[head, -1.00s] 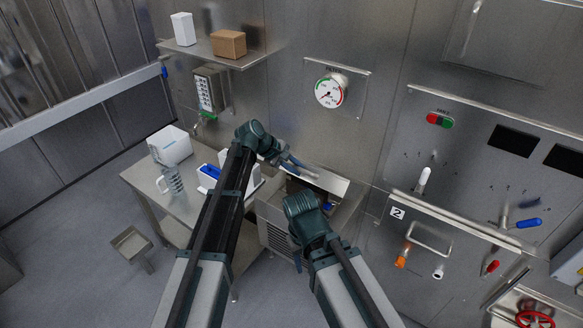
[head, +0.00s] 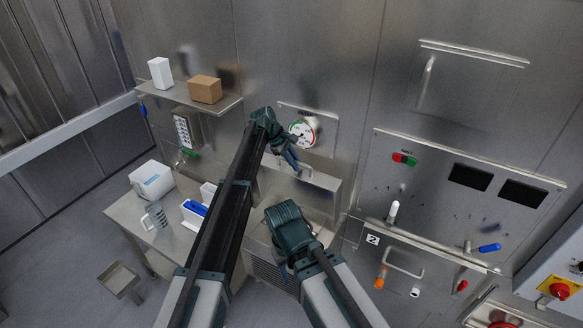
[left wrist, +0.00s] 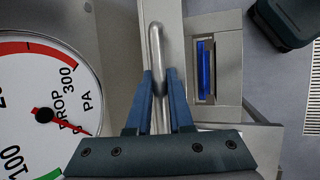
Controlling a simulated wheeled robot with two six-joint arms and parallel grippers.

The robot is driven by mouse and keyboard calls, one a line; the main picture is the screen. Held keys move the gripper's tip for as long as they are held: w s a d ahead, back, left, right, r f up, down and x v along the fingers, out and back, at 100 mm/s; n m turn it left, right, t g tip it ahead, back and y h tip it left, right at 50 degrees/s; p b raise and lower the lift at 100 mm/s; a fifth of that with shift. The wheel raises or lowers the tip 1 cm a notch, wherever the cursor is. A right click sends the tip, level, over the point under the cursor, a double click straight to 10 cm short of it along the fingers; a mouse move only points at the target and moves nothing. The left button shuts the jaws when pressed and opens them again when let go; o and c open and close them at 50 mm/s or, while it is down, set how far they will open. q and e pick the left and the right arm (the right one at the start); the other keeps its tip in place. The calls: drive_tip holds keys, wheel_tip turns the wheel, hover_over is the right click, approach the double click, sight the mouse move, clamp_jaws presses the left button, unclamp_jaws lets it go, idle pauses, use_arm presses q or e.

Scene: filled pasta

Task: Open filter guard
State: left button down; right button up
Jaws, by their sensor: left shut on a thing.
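The filter guard (head: 318,203) is a bare steel panel with a bar handle, raised at the wall below the round gauge. In the left wrist view the handle (left wrist: 155,42) runs between the blue fingers of my left gripper (left wrist: 158,78). My left gripper (head: 292,160) is shut on this handle. A blue strip (left wrist: 206,70) shows in a steel-framed opening beside the guard. My right gripper (head: 285,268) hangs low in front of the steel unit; its fingers are mostly hidden behind its own wrist.
The pressure gauge (head: 302,133) is close to my left gripper. A steel table (head: 130,212) at left holds a white box (head: 152,181), a clear jug (head: 155,215) and a blue-and-white container (head: 195,210). A shelf (head: 190,97) is above. A control panel (head: 450,190) fills the right.

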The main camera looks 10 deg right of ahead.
use_arm(q)
drive_tip(key=shift+w+d+r, duration=0.15)
drive_tip(key=shift+w+d, duration=0.25)
drive_tip(key=shift+w, duration=0.15)
drive_tip(key=c, duration=0.8)
unclamp_jaws()
drive_tip(key=shift+r, duration=0.1)
drive_tip(key=p+v, duration=0.6)
drive_tip(key=shift+r, duration=0.25)
drive_tip(key=shift+a+r+p, duration=0.3)
drive_tip(key=shift+a+p, duration=0.1)
